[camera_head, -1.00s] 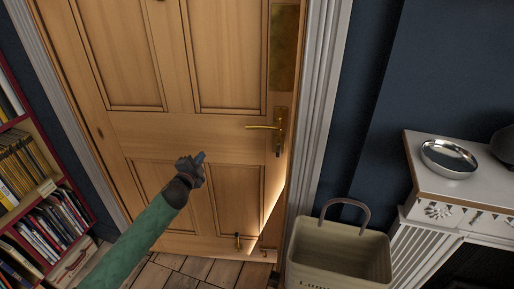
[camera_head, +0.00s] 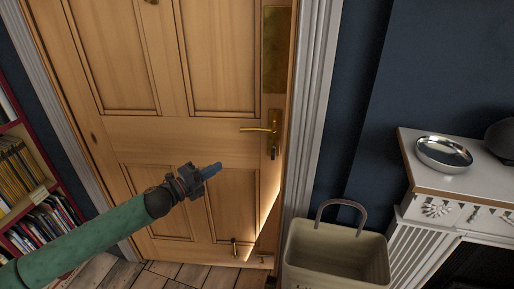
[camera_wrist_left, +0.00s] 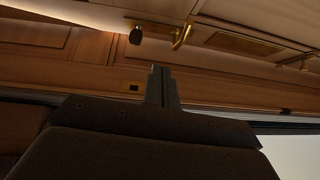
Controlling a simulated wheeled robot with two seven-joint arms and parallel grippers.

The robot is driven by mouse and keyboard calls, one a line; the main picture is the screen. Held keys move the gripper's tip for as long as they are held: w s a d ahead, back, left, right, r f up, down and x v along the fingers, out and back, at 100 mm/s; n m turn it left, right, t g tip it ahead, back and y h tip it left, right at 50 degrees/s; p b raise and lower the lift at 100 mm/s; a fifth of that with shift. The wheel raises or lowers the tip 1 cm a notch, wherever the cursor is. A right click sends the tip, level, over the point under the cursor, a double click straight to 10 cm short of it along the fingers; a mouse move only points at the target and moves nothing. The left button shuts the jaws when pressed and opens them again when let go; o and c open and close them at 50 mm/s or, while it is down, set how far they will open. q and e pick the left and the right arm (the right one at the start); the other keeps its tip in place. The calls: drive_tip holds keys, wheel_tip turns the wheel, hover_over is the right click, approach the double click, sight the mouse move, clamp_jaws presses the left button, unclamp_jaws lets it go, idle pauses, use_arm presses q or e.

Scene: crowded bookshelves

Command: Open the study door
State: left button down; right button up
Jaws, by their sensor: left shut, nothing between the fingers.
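The wooden study door (camera_head: 130,142) fills the middle of the head view in a white frame. Its right edge shows a bright, lit strip low down. A brass lever handle (camera_head: 262,130) sits on a plate near that edge. My left gripper (camera_head: 215,168) is shut and empty in front of the door's lower half, below and left of the handle, pointing right. In the left wrist view its shut fingers (camera_wrist_left: 161,86) point at door panelling, and a brass fitting (camera_wrist_left: 181,38) shows above them. My right gripper is not in view.
A cream bin (camera_head: 335,258) with a handle stands right of the door frame. A white mantel (camera_head: 425,185) with a silver bowl (camera_head: 444,153) is farther right. A red-edged bookshelf (camera_head: 22,190) with books stands at left. Wooden floor shows at the door's foot.

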use_arm(q)
drive_tip(key=w+d+r+m+p, duration=0.1)
drive_tip(key=w+d+p, duration=0.4)
drive_tip(key=w+d, duration=0.3)
drive_tip(key=shift+w+d+r+g+h, duration=0.3)
drive_tip(key=shift+w+d+h, duration=0.1)
drive_tip(key=shift+w, duration=0.35)
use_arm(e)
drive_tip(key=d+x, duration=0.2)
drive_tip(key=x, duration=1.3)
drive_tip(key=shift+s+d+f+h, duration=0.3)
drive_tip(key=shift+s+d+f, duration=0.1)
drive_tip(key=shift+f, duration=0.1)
use_arm(q)
drive_tip(key=shift+w, duration=0.1)
